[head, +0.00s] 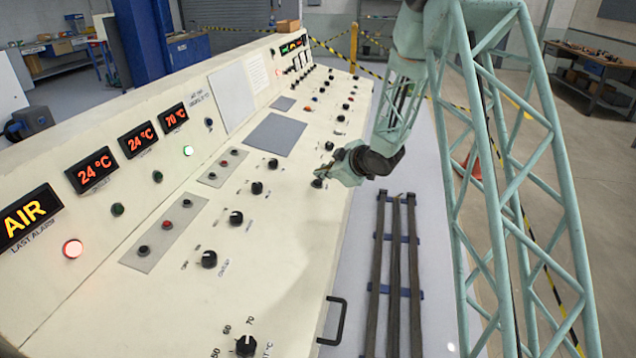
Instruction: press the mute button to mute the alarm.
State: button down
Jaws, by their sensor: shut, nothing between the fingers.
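The long cream control panel (290,255) carries many buttons and knobs, and I cannot read which one is the mute button. A yellow "AIR" display (30,217), labelled "LAST ALARM", is at the far left, with a lit red lamp or button (73,248) beside it. My gripper (322,177) is shut and empty. It is low over the panel's right edge, close to a dark round control (317,183). I cannot tell whether the fingertips touch it.
Several black knobs (209,259) stand up from the panel. A black handle (333,320) sticks out at its front edge. Dark rails (395,270) lie on the floor beside the panel. Red temperature displays (138,140) line its sloped back.

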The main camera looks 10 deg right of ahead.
jog(key=shift+w+a+f+b, duration=0.1)
jog(key=shift+a+f+b, duration=0.1)
jog(key=shift+f+b, duration=0.6)
dwell(1.4)
dwell(0.5)
jog(key=shift+d+r+p, duration=0.2)
jog(key=shift+r+p, duration=0.6)
jog(key=shift+r, duration=0.1)
jog(key=shift+s+d+r+p, duration=0.1)
jog(key=shift+d+r+p, duration=0.05)
jog(key=shift+r+p, duration=0.55)
jog(key=shift+s+d+r+p, duration=0.1)
jog(key=shift+d+r+p, duration=0.1)
jog(key=shift+r+p, duration=0.5)
jog(key=shift+s+d+r+p, duration=0.15)
jog(key=shift+r+p, duration=0.3)
jog(key=shift+r, duration=0.5)
jog(key=shift+r, duration=0.1)
